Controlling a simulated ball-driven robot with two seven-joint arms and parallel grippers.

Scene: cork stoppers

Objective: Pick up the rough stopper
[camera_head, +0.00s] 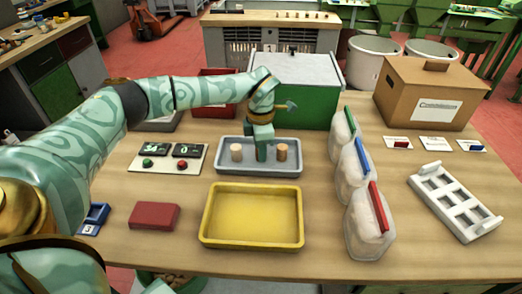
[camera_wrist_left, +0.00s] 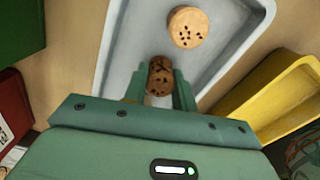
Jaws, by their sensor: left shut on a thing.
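My left gripper (camera_head: 262,148) points down over the grey tray (camera_head: 223,169) in the head view. In the left wrist view it (camera_wrist_left: 158,92) is shut on a dark brown, pitted stopper (camera_wrist_left: 160,76), one finger on each side. The gripper hides this stopper in the head view. A pale stopper (camera_head: 236,152) stands just left of the gripper. A tan stopper (camera_head: 282,152) stands just right of it; in the left wrist view its light top with dark specks (camera_wrist_left: 187,27) shows. I cannot tell whether the held stopper touches the tray. My right gripper is not in view.
A yellow tray (camera_head: 252,244) lies in front of the grey tray. A green box (camera_head: 308,110) stands behind it. A red block (camera_head: 154,216) and a button panel (camera_head: 150,164) lie to the left.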

